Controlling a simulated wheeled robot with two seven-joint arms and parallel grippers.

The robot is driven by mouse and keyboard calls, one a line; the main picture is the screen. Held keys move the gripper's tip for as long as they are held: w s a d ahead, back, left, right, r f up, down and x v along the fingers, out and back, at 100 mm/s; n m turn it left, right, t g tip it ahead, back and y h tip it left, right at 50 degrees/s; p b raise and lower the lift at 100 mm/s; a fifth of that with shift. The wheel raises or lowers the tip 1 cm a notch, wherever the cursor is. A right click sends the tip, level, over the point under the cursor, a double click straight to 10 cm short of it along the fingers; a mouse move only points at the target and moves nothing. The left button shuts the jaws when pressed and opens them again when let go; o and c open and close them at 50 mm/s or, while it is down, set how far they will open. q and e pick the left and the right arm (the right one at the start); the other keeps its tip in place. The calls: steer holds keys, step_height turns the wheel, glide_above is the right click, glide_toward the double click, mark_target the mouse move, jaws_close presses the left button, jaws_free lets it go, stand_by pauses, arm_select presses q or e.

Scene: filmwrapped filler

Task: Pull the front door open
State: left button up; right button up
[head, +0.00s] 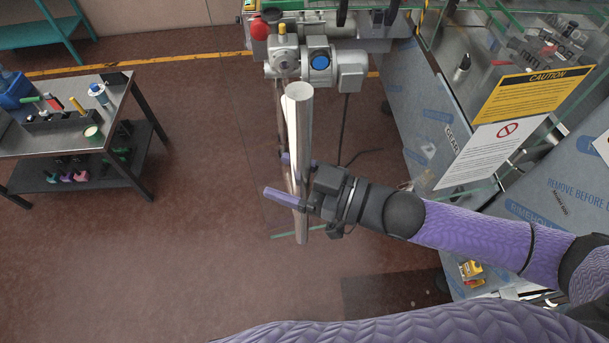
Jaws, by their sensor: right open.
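A long upright metal bar handle (301,130) stands in the middle of the head view. My right gripper (276,175) reaches it from the right with its purple fingers apart. The bar passes between the fingers, one on the near side and one on the far side; I cannot tell whether either touches it. The front door looks like clear glass with thin green edges (290,235), so its outline and how far it stands open are hard to tell. My left gripper is not in view.
Film-covered panels (430,120) and a yellow caution sign (540,90) are at the right. A filling machine with a motor (350,72) stands behind the bar. A dark workbench (60,135) with tools is at the left. The brown floor (200,240) between is clear.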

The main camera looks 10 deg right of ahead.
steer(key=shift+d, duration=0.15)
steer(key=b+v, duration=0.2)
steer(key=v, duration=0.7)
steer(key=shift+s+d, duration=0.2)
steer(key=shift+d, duration=0.1)
